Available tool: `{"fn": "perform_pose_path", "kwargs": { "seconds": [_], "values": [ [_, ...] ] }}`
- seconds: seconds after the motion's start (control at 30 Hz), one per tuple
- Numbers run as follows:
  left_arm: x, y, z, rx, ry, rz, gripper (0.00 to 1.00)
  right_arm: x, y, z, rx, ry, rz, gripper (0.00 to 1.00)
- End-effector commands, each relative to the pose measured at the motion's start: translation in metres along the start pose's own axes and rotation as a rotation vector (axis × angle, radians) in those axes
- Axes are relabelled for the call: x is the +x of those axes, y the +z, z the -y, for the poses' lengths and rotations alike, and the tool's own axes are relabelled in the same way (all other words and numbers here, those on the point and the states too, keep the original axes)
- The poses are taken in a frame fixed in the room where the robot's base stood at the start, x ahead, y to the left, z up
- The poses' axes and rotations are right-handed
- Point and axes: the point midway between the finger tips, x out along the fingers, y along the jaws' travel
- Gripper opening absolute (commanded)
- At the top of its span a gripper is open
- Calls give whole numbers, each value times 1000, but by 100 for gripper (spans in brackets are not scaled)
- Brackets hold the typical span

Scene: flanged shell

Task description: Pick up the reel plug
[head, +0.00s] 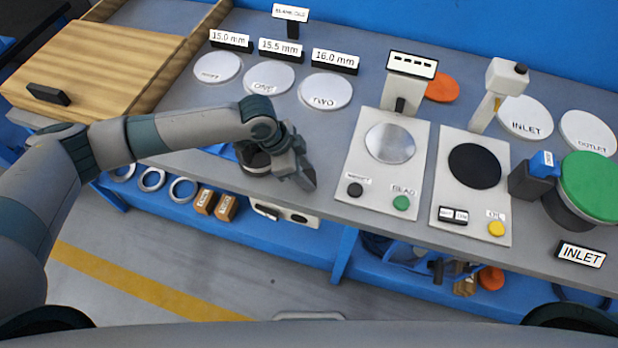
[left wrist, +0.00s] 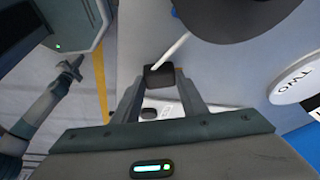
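The reel plug (left wrist: 160,76) is a small black block in the left wrist view, joined by a thin white cord to a dark round body, apparently the reel (left wrist: 235,16). My left gripper (left wrist: 161,82) has a finger on each side of the plug, and both seem to touch it. In the head view my left gripper (head: 304,178) is at the table's front edge, just right of the dark reel (head: 252,158), partly covered by my wrist. The plug cannot be made out there. My right gripper (left wrist: 70,66) shows small at the left of the wrist view, its fingers unclear.
The grey table (head: 300,135) holds labelled white discs (head: 325,92) behind my left gripper and a white station (head: 388,150) to its right. A wooden board (head: 110,60) is at the far left. The lower blue shelf (head: 290,245) carries rings and boxes.

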Motion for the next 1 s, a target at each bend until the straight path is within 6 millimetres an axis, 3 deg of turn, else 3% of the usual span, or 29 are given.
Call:
{"fn": "perform_pose_path", "kwargs": {
  "seconds": [0.47,0.73,1.0],
  "values": [
    [-5,-2,0,0,0,-1,16,3,0,0,0,0,-1,0],
    [-35,-15,1,2,-3,-4,16,18,1,0,-1,0,-1,0],
    [-58,-38,-48,7,1,-4,16,31,2,-1,-2,1,-1,0]
  ]
}}
